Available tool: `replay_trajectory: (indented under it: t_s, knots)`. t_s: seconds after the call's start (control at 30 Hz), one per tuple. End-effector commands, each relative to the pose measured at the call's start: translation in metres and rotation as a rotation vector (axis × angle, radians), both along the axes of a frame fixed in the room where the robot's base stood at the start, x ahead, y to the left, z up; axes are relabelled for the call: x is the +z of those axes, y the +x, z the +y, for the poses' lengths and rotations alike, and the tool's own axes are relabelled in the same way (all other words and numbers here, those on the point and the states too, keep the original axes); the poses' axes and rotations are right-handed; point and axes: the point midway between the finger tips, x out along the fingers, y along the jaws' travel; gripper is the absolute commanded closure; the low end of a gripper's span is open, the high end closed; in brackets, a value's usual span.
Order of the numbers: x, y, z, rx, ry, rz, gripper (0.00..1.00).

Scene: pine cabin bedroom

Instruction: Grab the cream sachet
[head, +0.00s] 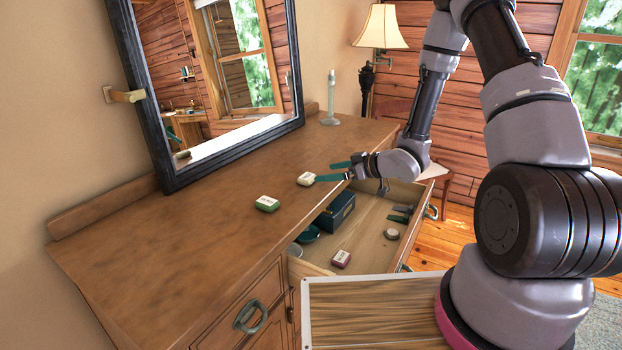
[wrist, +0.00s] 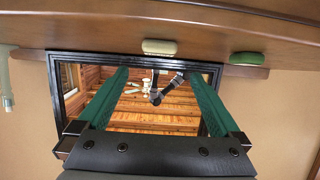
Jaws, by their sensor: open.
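The cream sachet (head: 307,178) lies flat on the brown dresser top, close to the edge above the open drawer. In the wrist view the cream sachet (wrist: 159,47) shows edge-on, just beyond the fingertips and between their lines. My gripper (head: 322,172) has two teal fingers, spread apart with nothing between them. In the head view one fingertip is right at the sachet's right side; I cannot tell if it touches. In the wrist view my gripper (wrist: 157,72) points level along the dresser top. A green-edged sachet (head: 267,203) lies nearer the camera; it also shows in the wrist view (wrist: 247,58).
The dresser drawer (head: 365,240) stands open below my gripper. A mirror (head: 172,120) and a candlestick (head: 331,100) stand behind.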

Motion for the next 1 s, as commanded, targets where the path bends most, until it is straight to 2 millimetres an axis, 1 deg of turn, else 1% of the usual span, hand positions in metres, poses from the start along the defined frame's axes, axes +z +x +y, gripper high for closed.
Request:
replay_trajectory:
  t_s: [0.03, 0.1, 0.37, 0.6, 0.73, 0.97, 1.0]
  knots:
    - [-0.004, 0.004, 0.008, 0.003, 0.000, 0.002, 0.00]
    - [-0.008, 0.010, 0.016, 0.002, -0.002, 0.001, 0.00]
    - [-0.017, 0.022, 0.032, -0.001, -0.003, 0.001, 0.00]
    - [-0.034, 0.040, 0.057, 0.000, -0.003, 0.001, 0.00]
    - [-0.037, 0.046, 0.064, -0.002, -0.002, 0.000, 0.00]
    - [-0.037, 0.046, 0.064, -0.003, -0.002, 0.000, 0.00]
    - [-0.037, 0.046, 0.064, -0.003, -0.002, 0.000, 0.15]
